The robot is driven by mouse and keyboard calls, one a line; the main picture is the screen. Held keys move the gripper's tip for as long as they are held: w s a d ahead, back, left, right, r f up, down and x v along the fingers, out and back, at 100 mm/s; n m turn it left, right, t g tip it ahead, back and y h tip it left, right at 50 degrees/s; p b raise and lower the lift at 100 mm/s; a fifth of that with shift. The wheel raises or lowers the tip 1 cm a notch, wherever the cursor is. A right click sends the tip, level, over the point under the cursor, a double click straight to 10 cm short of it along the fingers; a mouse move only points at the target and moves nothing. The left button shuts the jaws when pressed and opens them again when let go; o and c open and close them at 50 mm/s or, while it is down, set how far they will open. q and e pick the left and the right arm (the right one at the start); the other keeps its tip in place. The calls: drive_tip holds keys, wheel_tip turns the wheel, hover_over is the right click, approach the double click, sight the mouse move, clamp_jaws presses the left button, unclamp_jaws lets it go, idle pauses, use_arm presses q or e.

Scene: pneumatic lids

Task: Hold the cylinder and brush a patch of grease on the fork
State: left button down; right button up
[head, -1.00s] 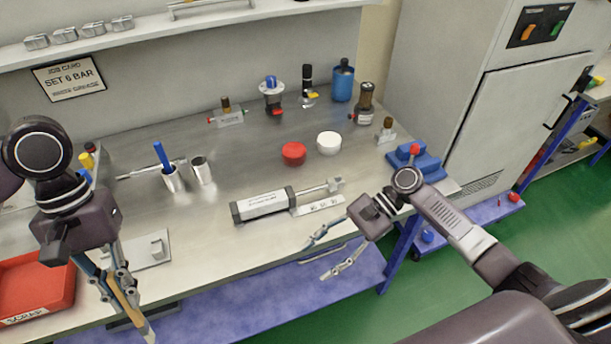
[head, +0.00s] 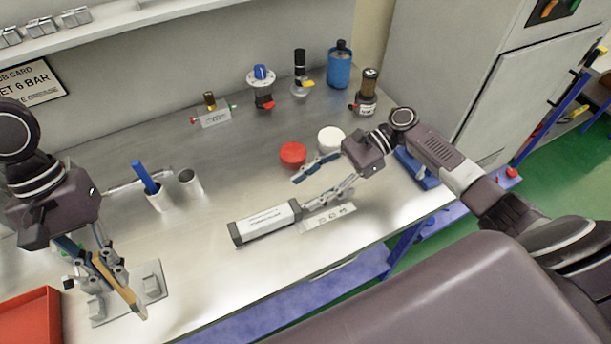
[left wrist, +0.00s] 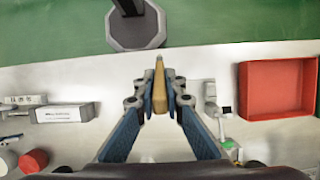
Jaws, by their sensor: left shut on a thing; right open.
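The cylinder (head: 266,222) lies on the bench, a grey body with dark end caps and a white label; it also shows in the left wrist view (left wrist: 62,113). Its rod and fork at the right end are mostly hidden by my right gripper. My right gripper (head: 304,191) is open, its fingers over the rod end; I cannot tell whether they touch it. My left gripper (head: 112,276) is shut on the brush (head: 120,287), a wooden-handled tool pointing down toward the front edge. The brush also shows in the left wrist view (left wrist: 160,90). No grease patch is visible on the fork.
A red-lidded tub (head: 293,154) and a white-lidded tub (head: 330,140) stand behind the cylinder. A red tray (head: 30,322) is at the front left. Bare bench lies left of the cylinder.

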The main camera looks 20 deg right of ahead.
sight(275, 213)
use_arm(q)
drive_tip(key=shift+s+f, duration=0.1)
drive_tip(key=shift+s, duration=0.05)
use_arm(e)
drive_tip(key=shift+s+a+f, duration=0.15)
drive_tip(key=shift+a+f, duration=0.05)
drive_tip(key=shift+a, duration=0.25)
use_arm(q)
wheel_tip(275, 213, down, 3)
drive_tip(key=b, duration=0.3)
drive_tip(key=shift+s+r, duration=0.1)
drive_tip(key=shift+r, duration=0.1)
use_arm(e)
drive_tip(key=x, duration=0.9)
drive_tip(key=shift+s+a+f, duration=0.1)
drive_tip(key=shift+s+a, duration=0.05)
drive_tip(key=shift+a, duration=0.2)
use_arm(q)
drive_tip(key=shift+s+f, duration=0.1)
use_arm(e)
drive_tip(key=shift+a+f, duration=0.1)
drive_tip(key=shift+a, duration=0.45)
drive_tip(key=shift+c, duration=0.6)
clamp_jaws()
